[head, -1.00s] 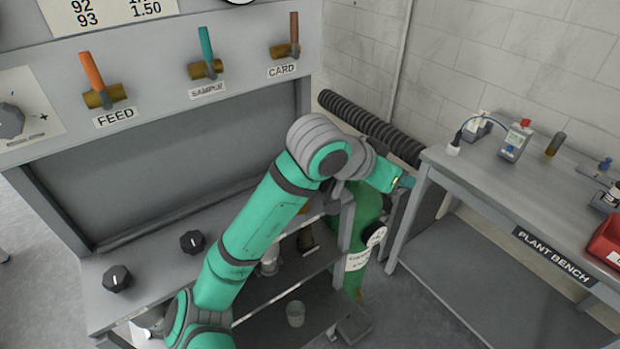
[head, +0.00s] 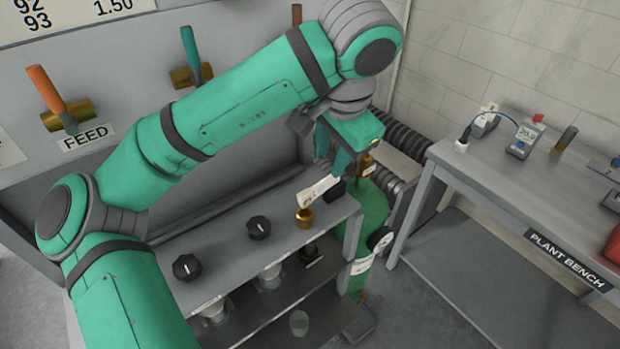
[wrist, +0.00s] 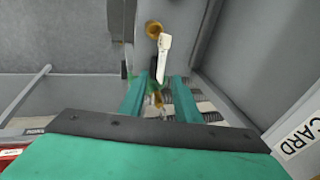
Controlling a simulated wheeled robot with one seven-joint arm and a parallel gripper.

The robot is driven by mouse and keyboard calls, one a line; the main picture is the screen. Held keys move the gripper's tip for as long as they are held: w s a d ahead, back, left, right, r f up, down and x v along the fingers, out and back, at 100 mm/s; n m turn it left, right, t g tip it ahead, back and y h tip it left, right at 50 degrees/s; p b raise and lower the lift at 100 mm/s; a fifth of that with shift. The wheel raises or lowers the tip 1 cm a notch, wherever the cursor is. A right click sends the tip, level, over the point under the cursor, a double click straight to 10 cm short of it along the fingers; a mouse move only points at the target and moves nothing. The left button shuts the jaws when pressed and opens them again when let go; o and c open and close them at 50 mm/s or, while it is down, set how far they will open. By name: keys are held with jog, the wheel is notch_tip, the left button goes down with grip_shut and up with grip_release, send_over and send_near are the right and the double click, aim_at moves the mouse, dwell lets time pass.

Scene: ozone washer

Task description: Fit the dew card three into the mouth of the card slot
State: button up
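The white dew card (head: 318,190) is a narrow tag with dark print too small to read fully. It is at the right end of the counter, close to a brass ring or cup (head: 304,217). A small black block (head: 336,191) is beside it; I cannot tell whether this is the card slot. My gripper (head: 335,165) is above the card, its teal fingers apart. In the wrist view, the card (wrist: 164,58) lies ahead of and between the spread fingertips (wrist: 159,80), with a gap to either side. Whether it rests on the counter is unclear.
Black knobs (head: 258,228) stand on the counter (head: 225,240). A green cylinder (head: 372,212) stands beyond its right end. Glassware sits on the shelves below. The plant bench (head: 490,175) is at the right, past a ribbed hose (head: 408,140). The CARD sign (wrist: 300,137) is at the wrist view's right.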

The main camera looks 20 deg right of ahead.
aim_at(321, 184)
jog(key=shift+a+x, duration=0.15)
jog(key=shift+x, duration=2.55)
jog(key=shift+a+x, duration=0.15)
jog(key=shift+x, duration=2.55)
jog(key=shift+w, duration=0.15)
grip_shut()
